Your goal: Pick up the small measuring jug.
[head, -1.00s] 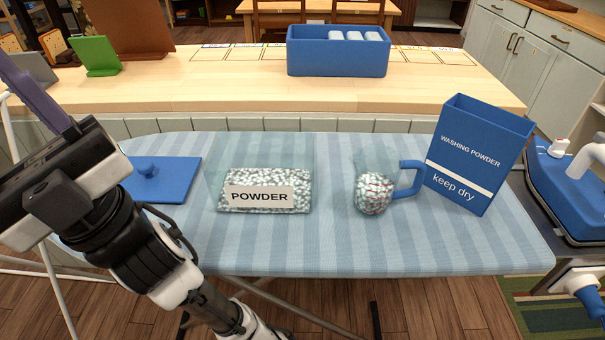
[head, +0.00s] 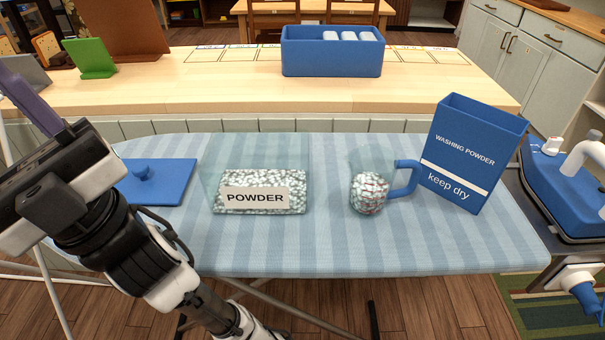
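The small measuring jug (head: 370,192) stands upright on the ironing board, right of the middle in the head view. It is clear, with a blue handle (head: 405,179) pointing right, and holds white granules with red marks. My arm reaches up at the left side of the view, well left of the jug. A purple part shows at its upper end at the left edge. My gripper's fingertips cannot be made out, so I cannot tell whether it is open or shut. Nothing touches the jug except the board and perhaps the box beside its handle.
The striped ironing board (head: 330,255) also holds a clear POWDER container (head: 258,198), a blue lid (head: 160,182) and a blue washing powder box (head: 473,152). Behind is a wooden counter (head: 200,90) with a blue bin (head: 331,58). The board's front strip is clear.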

